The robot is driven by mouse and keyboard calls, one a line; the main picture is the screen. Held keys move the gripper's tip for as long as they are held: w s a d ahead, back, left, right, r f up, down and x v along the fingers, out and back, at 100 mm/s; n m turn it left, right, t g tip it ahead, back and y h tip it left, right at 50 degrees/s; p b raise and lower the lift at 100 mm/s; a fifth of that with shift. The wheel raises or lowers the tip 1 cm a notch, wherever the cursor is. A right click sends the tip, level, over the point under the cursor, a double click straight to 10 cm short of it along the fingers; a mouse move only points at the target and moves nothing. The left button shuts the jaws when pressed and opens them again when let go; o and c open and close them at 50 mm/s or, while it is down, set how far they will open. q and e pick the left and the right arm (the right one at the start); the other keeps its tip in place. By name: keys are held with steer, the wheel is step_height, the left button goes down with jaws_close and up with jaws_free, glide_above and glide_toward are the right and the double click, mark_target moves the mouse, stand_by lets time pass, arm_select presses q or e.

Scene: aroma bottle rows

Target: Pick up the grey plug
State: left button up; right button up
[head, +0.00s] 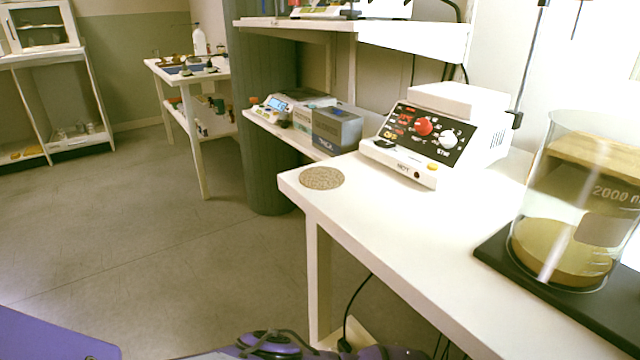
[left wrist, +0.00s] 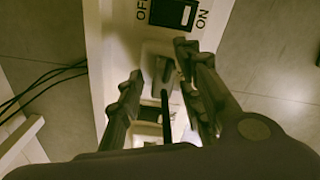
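In the left wrist view the grey plug (left wrist: 162,74) sits at a white power strip (left wrist: 107,32), with a black cord running from it toward my gripper's palm. My left gripper (left wrist: 160,61) is open, with one finger on each side of the plug and gaps visible between. I cannot tell whether the fingertips are level with the plug in depth. The plug's prongs are hidden. The right gripper is in neither view.
A black OFF/ON switch (left wrist: 172,13) is on the strip just beyond the plug. Black cables (left wrist: 40,82) lie to the left. In the head view a white bench (head: 385,215) carries a control box (head: 435,137) and a large glass beaker (head: 572,205).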

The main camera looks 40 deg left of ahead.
arm_select(q)
steer(key=shift+w, duration=0.15)
steer(key=shift+r, duration=0.1)
jaws_close()
steer(key=shift+r, duration=0.25)
steer(key=r+p, duration=0.1)
steer(key=r, duration=0.1)
steer(key=r+p, duration=0.1)
steer(key=shift+s+a+r, duration=0.15)
steer(key=shift+s+r, duration=0.05)
steer(key=shift+r, duration=0.15)
steer(key=s+a+r+p, duration=0.2)
steer(key=s+r+p, duration=0.5)
steer(key=s, duration=0.6)
steer(key=shift+s+a+r, duration=0.15)
steer(key=shift+a+r, duration=0.05)
steer(key=shift+r, duration=0.7)
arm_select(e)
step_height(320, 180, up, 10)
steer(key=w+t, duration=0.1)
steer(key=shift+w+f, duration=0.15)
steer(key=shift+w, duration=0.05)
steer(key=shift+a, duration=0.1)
